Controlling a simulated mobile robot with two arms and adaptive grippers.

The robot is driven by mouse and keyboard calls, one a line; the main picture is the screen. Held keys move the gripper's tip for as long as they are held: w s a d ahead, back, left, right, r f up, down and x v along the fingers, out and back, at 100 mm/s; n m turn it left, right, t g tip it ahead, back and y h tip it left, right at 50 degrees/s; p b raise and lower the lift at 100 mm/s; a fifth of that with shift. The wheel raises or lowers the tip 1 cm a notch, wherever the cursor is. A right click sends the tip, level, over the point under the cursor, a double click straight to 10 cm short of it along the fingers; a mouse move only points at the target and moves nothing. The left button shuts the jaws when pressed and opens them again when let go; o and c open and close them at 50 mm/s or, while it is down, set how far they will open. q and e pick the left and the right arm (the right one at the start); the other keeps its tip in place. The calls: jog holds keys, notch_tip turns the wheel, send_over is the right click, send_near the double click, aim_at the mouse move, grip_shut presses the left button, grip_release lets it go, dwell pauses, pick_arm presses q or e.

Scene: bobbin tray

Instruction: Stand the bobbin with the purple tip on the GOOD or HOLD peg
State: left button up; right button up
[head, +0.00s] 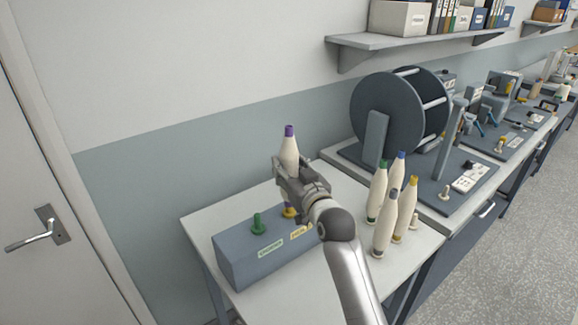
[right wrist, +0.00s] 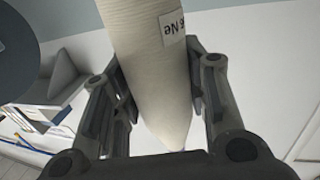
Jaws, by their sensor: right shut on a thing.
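The bobbin with the purple tip (head: 289,152) stands roughly upright in my right gripper (head: 297,183), which is shut on it around its middle. In the right wrist view its cream yarn body (right wrist: 150,70) with a white label sits between the two fingers. Its lower end is mostly hidden by the gripper. A bit of purple shows just above the yellow peg (head: 289,213); I cannot tell whether the bobbin is seated on it. The green peg (head: 257,223) is bare. Both pegs stand on a blue-grey block (head: 235,261) with small labels. My left gripper is not in view.
Several cream bobbins stand right of my arm, with green (head: 378,191), blue (head: 397,167), yellow (head: 407,209) and greyish (head: 386,226) tips. A large dark reel (head: 387,112) stands behind them. The table's (head: 205,215) left back corner is clear.

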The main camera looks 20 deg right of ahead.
jog(key=shift+f+b, duration=0.75)
jog(key=shift+f, duration=0.5)
jog(key=o, duration=1.1)
jog(key=shift+o, duration=0.2)
jog(key=shift+s, duration=0.1)
jog(key=s+d, duration=0.1)
jog(key=s, duration=1)
jog(key=shift+s, duration=0.4)
jog(key=shift+d, duration=0.1)
